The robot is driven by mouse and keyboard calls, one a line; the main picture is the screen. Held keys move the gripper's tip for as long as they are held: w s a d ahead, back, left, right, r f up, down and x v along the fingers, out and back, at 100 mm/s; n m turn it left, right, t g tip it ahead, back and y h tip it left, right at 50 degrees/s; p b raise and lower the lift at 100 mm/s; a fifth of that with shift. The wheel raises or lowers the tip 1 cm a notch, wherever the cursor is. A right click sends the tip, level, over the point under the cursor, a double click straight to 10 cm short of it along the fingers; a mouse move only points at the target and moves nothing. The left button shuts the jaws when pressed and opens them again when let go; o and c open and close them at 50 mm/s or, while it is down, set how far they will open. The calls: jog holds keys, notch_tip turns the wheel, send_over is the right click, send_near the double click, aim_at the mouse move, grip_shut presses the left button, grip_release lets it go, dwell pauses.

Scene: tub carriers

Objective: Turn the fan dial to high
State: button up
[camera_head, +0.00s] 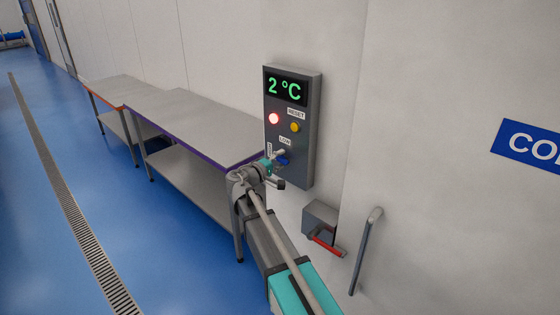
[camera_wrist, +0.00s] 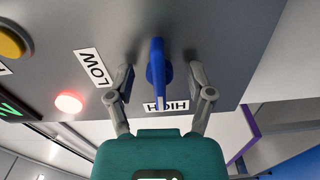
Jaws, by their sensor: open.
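The fan dial (camera_wrist: 157,62) is a blue knob with a raised grip on the grey control panel (camera_head: 299,150). It also shows, partly hidden by my gripper, in the head view (camera_head: 283,160). In the wrist view a LOW label (camera_wrist: 91,68) lies to its upper left and an upside-down HIGH label (camera_wrist: 180,105) just below it. A pale line runs from the knob toward HIGH; I cannot tell the exact setting. My gripper (camera_wrist: 160,78) is open, one finger on each side of the knob, with visible gaps. It also shows in the head view (camera_head: 275,167).
The panel has a 2 °C display (camera_head: 285,86), a lit red lamp (camera_head: 273,118) and a yellow RESET button (camera_head: 295,127). Steel tables (camera_head: 200,118) stand left. A red-handled box (camera_head: 320,218) and a door handle (camera_head: 367,250) are lower right. Blue floor is open at left.

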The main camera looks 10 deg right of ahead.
grip_shut()
dwell(0.3)
jog(key=shift+n, duration=0.5)
grip_release()
dwell(0.3)
jog(key=v, duration=1.2)
